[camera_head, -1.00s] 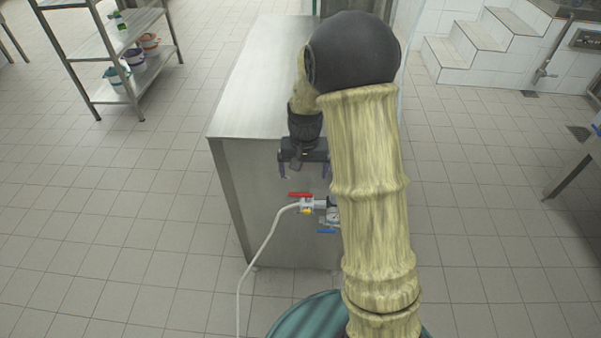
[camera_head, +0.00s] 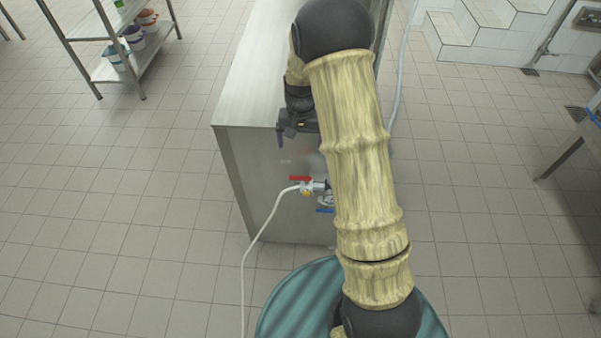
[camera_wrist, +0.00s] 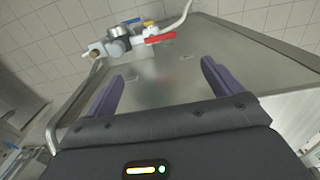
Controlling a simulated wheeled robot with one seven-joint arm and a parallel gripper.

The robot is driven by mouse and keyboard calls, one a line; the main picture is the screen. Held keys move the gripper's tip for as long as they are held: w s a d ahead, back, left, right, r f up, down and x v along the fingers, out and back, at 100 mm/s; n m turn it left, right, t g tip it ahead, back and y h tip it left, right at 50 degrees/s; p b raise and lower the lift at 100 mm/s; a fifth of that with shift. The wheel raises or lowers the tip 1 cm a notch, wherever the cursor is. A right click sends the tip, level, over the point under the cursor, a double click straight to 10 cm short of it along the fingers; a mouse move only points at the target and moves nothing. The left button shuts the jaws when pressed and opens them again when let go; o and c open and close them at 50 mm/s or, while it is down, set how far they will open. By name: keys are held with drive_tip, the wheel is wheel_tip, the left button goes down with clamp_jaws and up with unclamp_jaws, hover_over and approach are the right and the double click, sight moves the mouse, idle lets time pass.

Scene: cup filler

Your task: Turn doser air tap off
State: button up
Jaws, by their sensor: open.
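A tap with a red lever (camera_head: 300,178) sits on the end face of the steel cabinet (camera_head: 255,165), with a pale hose leading from it. A blue lever (camera_head: 325,211) shows just below it. In the wrist view the red lever (camera_wrist: 160,39) is at the top, beside a round gauge-like part and a blue lever (camera_wrist: 132,21). Which lever is the doser air tap is not marked. My gripper (camera_wrist: 163,78) is open and empty, its two purple fingers apart from the taps. In the head view my gripper (camera_head: 281,138) is above the red lever, partly hidden by my arm.
The pale hose (camera_head: 252,250) hangs from the tap to the floor. A steel shelf rack (camera_head: 118,70) with buckets stands at the left, white steps (camera_head: 475,40) at the upper right. The tiled floor left of the cabinet is clear.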

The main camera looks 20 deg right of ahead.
sight(300, 177)
wheel_tip(300, 177, down, 16)
drive_tip(key=shift+r+p, duration=0.1)
drive_tip(key=shift+p, duration=0.9)
drive_tip(key=c, duration=1)
